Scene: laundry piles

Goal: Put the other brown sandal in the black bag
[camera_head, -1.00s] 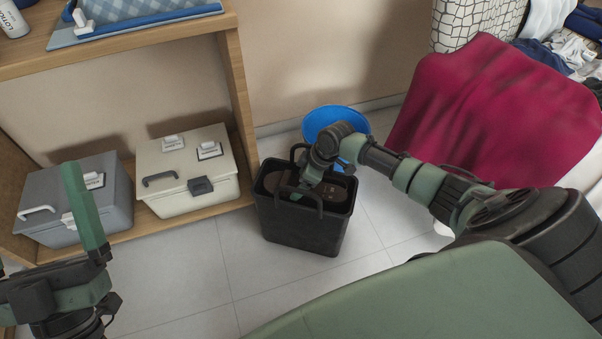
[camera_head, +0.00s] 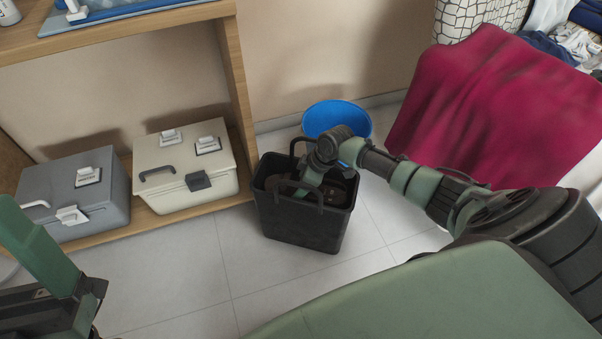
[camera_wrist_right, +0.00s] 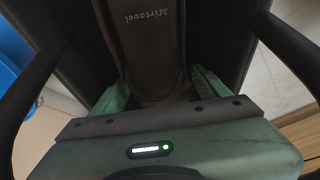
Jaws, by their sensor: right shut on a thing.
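The black bag (camera_head: 302,226) stands upright on the floor with its handles up, in the middle of the head view. My right gripper (camera_head: 306,186) reaches down into its opening. In the right wrist view it is shut on a brown sandal (camera_wrist_right: 150,40), whose insole lettering shows between the green fingers, with the dark bag walls around it. In the head view, brown footwear (camera_head: 342,185) shows inside the bag, partly hidden by my arm; I cannot tell one sandal from another there. My left gripper (camera_head: 40,245) is at the lower left, cut by the frame edge, above the floor.
A blue bin (camera_head: 335,115) stands behind the bag. A cream box (camera_head: 165,190) and a grey box (camera_head: 95,215) sit on the wooden shelf's low board at left. A crimson cloth (camera_head: 490,110) hangs at right. Floor tiles (camera_head: 180,270) in front are clear.

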